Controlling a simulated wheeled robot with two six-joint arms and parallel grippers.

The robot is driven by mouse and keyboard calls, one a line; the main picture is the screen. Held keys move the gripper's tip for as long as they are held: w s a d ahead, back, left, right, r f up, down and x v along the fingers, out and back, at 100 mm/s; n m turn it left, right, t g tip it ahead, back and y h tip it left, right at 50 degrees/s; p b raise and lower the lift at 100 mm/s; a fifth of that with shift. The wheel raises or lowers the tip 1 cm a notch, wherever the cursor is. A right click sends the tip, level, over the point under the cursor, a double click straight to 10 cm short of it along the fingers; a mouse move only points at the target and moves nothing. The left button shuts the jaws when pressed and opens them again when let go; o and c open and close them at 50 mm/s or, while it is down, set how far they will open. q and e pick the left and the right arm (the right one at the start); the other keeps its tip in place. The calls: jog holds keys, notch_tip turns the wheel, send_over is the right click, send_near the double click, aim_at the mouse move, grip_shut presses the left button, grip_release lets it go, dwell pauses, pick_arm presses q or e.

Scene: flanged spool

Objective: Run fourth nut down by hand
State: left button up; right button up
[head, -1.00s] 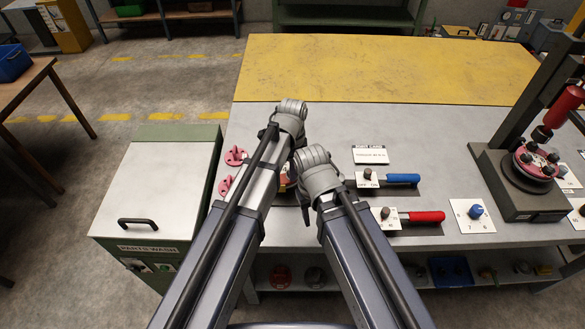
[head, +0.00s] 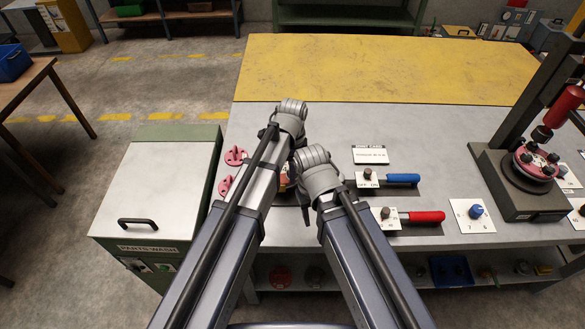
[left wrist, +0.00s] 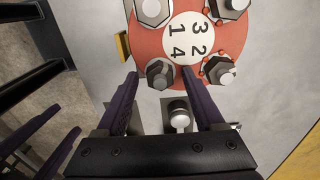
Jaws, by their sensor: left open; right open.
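A red round flange (left wrist: 190,30) fills the top of the left wrist view, with a white label (left wrist: 188,38) numbered 1 to 4 at its centre. A dark hex nut (left wrist: 160,73) sits at its lower left, beside the digit 4. My left gripper (left wrist: 160,75) is open, with one finger on each side of this nut; contact cannot be told. Other fasteners sit at the upper left (left wrist: 152,10), upper right (left wrist: 232,5) and lower right (left wrist: 222,70). Purple fingers of my right gripper (left wrist: 40,138) show apart at the lower left. In the head view my wrists hide most of the flange.
Blue-handled (head: 402,179) and red-handled (head: 422,216) tools lie on the bench right of my arms. A press stand (head: 520,200) with another red flange (head: 535,161) stands farther right. Pink parts (head: 236,156) lie to the left. The yellow bench area (head: 390,70) behind is clear.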

pick_arm(q)
notch_tip(320, 180, up, 8)
jog(key=p, duration=0.8)
jog(key=shift+f, duration=0.1)
jog(key=s+a+n, duration=0.6)
jog(key=a+n, duration=0.3)
jog(key=s+a+n, duration=0.5)
jog(key=a+n, duration=0.3)
jog(key=n, duration=0.1)
jog(key=s+d+f+m+b, duration=0.2)
jog(key=d+f+b, duration=0.1)
jog(key=d, duration=0.2)
jog(key=s+d+f+m+y+b, duration=0.1)
jog(key=s+d+f+b, duration=0.2)
jog(key=d, duration=0.3)
jog(key=shift+s+d+f+m+b, duration=0.15)
jog(key=shift+s+m+b, duration=0.15)
jog(key=shift+m, duration=0.1)
dwell(0.5)
